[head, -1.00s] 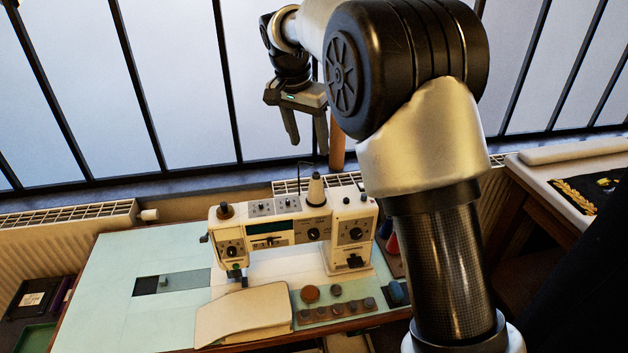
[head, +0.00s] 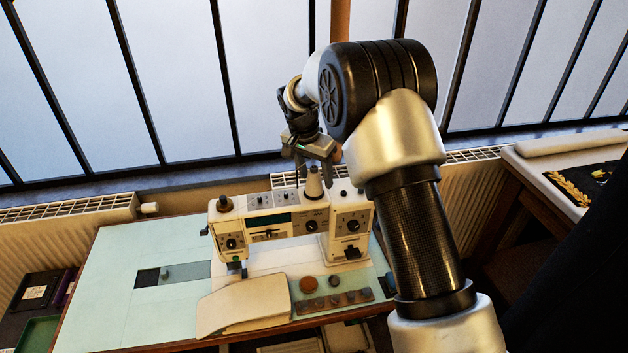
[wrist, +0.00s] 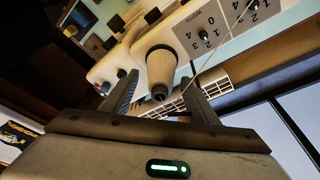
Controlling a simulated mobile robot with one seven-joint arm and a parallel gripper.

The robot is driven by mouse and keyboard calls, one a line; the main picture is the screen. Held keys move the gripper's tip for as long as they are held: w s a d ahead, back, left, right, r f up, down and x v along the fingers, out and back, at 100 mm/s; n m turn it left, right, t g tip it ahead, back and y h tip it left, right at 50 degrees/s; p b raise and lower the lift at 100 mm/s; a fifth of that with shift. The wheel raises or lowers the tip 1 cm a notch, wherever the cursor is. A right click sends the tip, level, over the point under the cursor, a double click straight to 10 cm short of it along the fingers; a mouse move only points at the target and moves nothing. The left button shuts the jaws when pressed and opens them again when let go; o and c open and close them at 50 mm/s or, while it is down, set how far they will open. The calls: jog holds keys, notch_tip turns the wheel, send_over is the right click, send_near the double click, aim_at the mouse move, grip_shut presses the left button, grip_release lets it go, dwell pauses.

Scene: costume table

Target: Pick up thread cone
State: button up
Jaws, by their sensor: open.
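The thread cone (head: 314,184) is pale and tapered, and stands upright on top of the white sewing machine (head: 291,223). My gripper (head: 316,180) is pointed down at the cone from above, with its fingers near the cone's upper part. In the wrist view the cone (wrist: 161,68) shows between the two open fingers of my gripper (wrist: 158,95), its narrow dark-tipped end towards the gripper. The fingers look apart from the cone on both sides. A thin thread runs past the cone in the wrist view.
A radiator (head: 65,240) and barred windows are behind. Another table (head: 575,160) stands at the right.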

jog(key=shift+w+d+f, duration=0.1)
jog(key=shift+w+f, duration=0.05)
jog(key=shift+f, duration=0.5)
jog(key=c, duration=1.2)
notch_tip(320, 180, up, 10)
jog(key=shift+r+b, duration=0.1)
jog(key=shift+b, duration=0.3)
